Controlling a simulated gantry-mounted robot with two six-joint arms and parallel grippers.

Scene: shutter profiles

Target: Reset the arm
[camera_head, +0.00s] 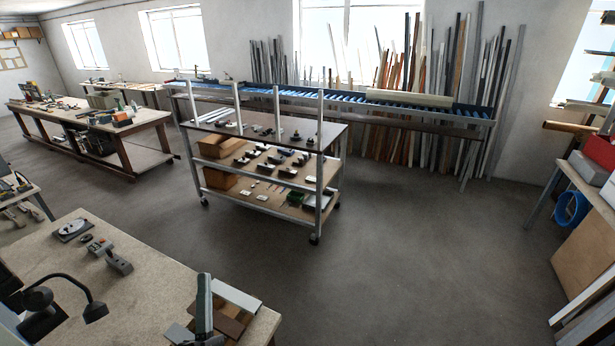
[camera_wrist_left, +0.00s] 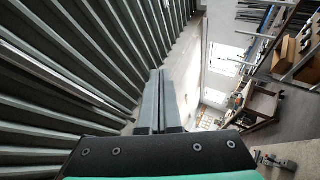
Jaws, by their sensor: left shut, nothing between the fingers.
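My left gripper (camera_wrist_left: 159,77) shows clearly in the left wrist view. Its two long grey fingers lie together, shut, with nothing held between them. The dark finger mount with several screws and a teal part below it fill the bottom of that view. Long dark grey profiles (camera_wrist_left: 60,75) run slantwise across the left half of the wrist view, beside the fingers. I cannot tell whether the fingers touch them. In the head view I cannot make out the left gripper with certainty. My right gripper is not in view.
In the head view, a workbench (camera_head: 150,285) with a black lamp (camera_head: 70,290) and small tools stands in front. A wheeled shelf cart (camera_head: 262,208) stands mid-room. Long profiles (camera_head: 490,95) lean against the back wall. The grey floor (camera_head: 410,250) right of the cart is clear.

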